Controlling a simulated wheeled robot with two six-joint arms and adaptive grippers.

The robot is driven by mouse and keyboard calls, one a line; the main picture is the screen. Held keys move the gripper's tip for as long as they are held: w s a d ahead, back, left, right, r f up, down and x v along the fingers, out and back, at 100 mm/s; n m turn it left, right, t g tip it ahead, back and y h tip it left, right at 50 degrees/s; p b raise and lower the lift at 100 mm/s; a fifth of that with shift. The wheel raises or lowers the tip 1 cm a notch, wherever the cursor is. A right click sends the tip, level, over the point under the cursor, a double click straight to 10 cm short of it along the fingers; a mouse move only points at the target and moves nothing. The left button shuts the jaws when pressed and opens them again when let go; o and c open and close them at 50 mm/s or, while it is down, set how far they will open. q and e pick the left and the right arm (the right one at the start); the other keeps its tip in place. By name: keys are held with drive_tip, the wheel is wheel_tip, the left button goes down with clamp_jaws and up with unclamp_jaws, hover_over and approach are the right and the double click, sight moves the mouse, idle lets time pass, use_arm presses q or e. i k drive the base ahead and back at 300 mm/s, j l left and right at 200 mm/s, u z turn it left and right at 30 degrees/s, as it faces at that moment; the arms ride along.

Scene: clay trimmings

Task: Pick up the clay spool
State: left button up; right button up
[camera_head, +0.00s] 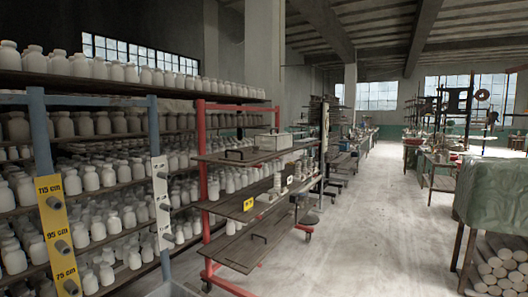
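I cannot make out a clay spool for certain. Small pale objects (277,183) stand on the middle shelf of a red-framed rack, and one looks like an upright cylinder or stack. They are too small to tell whether one is the spool. Neither of my grippers is in view.
Shelves of white jars (92,178) fill the left side. The red-framed rack (203,150) stands beside them, with a grey box (273,142) on its top shelf. A green-covered stand (492,195) over pale cylindrical rolls (497,262) is at right. The concrete floor (365,235) between is clear.

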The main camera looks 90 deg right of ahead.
sight(256, 147)
drive_tip(key=z, duration=2.75)
drive_tip(key=i+l+z, duration=0.25)
drive_tip(key=i, duration=0.35)
drive_tip(key=k+j, duration=0.05)
drive_tip(key=j, duration=0.1)
